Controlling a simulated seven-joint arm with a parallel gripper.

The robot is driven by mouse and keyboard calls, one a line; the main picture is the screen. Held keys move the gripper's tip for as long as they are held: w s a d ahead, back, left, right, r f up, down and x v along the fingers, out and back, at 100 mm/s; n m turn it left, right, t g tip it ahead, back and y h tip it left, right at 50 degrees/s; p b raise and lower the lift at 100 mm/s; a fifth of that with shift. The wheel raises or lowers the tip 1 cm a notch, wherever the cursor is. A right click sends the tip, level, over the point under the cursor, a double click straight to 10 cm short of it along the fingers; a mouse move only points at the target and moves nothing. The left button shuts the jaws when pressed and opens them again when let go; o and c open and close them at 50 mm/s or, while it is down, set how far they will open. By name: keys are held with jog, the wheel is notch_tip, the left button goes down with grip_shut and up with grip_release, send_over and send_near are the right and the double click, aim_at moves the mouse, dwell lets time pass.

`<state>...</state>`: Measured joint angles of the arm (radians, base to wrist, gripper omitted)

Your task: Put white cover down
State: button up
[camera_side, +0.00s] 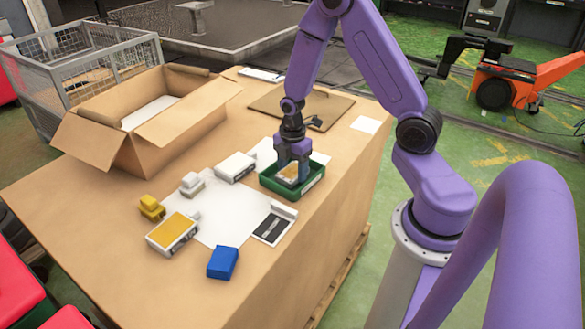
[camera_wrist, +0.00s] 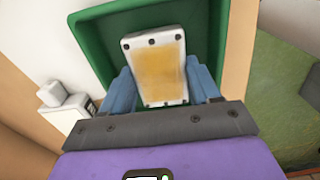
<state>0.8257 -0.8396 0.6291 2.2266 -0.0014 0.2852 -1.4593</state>
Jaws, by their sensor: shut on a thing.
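The white cover (camera_wrist: 155,66), a pale rectangular plate with a yellow-orange panel and dark corner screws, is between the two blue fingers of my gripper (camera_wrist: 160,88). My gripper (camera_side: 293,158) is shut on it, pointing down into the green tray (camera_side: 264,180). In the side view the cover (camera_side: 289,173) shows within the tray rim, partly hidden by the fingers. The green tray also shows around it in the wrist view (camera_wrist: 95,45). I cannot tell if the cover touches the tray floor.
Near the tray are a white block (camera_side: 236,167), a yellow-topped box (camera_side: 172,233), a yellow part (camera_side: 151,208), a small white part (camera_side: 192,184), a blue block (camera_side: 222,262) and a black-faced white unit (camera_side: 273,224). An open carton (camera_side: 120,150) stands at the left.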

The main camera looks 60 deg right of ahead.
aim_at(292, 171)
jog(key=shift+f, duration=0.1)
jog(key=o, duration=1.3)
notch_tip(292, 171, up, 12)
jog(key=f, duration=0.1)
jog(key=s+a+r+m, duration=0.2)
jog(key=s+a+r, duration=0.3)
jog(key=s+a, duration=0.7)
jog(key=s, duration=0.2)
jog(key=s+a+r+m, duration=0.1)
jog(key=s, duration=0.3)
jog(key=s+a+r+m, duration=0.1)
jog(key=s, duration=0.3)
jog(key=shift+s+a+r, duration=0.1)
jog(key=shift+a+r, duration=0.05)
jog(key=shift+a, duration=0.2)
